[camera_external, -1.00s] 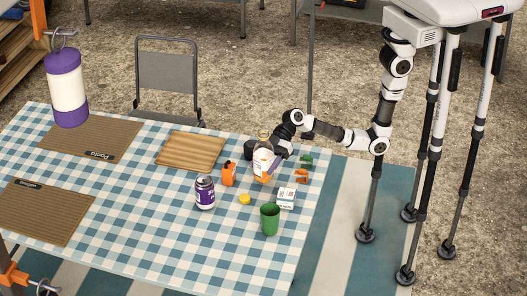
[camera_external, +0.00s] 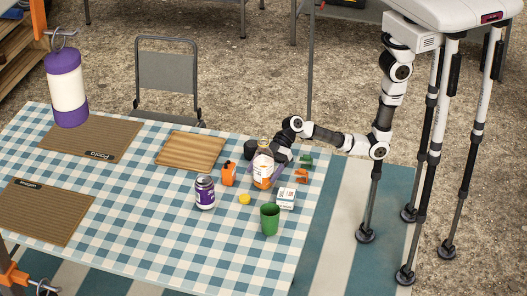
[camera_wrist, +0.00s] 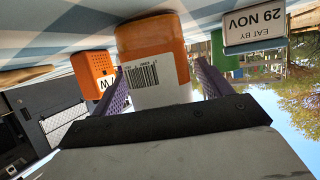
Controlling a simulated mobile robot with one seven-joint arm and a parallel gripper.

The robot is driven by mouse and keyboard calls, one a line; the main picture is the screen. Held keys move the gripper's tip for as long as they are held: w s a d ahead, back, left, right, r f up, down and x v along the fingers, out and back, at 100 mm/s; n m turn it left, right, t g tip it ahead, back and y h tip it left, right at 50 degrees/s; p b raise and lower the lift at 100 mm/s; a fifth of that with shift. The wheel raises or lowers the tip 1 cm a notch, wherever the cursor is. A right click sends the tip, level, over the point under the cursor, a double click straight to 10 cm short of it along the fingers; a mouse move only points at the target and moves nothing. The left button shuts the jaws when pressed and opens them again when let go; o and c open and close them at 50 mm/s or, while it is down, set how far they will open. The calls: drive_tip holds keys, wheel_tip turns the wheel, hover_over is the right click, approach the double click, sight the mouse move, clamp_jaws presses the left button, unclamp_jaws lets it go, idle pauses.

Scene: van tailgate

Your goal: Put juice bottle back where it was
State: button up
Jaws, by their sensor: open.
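The juice bottle (camera_external: 263,173), orange with a white label, stands upright on the checked tablecloth (camera_external: 160,235) near the table's right side. My gripper (camera_external: 266,159) reaches it from the upper right, with the fingers around its upper part. In the wrist view, which is upside down, the bottle (camera_wrist: 152,62) and its barcode label lie between the two purple fingers of my gripper (camera_wrist: 163,85). The fingers are open on either side of it. The bottle's top is partly hidden by the gripper.
Close by are an orange box (camera_external: 229,173), a purple can (camera_external: 205,192), a yellow lid (camera_external: 244,198), a white box (camera_external: 286,199) and a green cup (camera_external: 270,219). Small green (camera_external: 306,160) and orange (camera_external: 301,176) pieces stand to the right. A wooden board (camera_external: 191,151) lies behind left.

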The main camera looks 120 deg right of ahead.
drive_tip(key=shift+r, duration=0.15)
drive_tip(key=b+v, duration=0.2)
drive_tip(key=v, duration=1)
drive_tip(key=shift+b, duration=0.35)
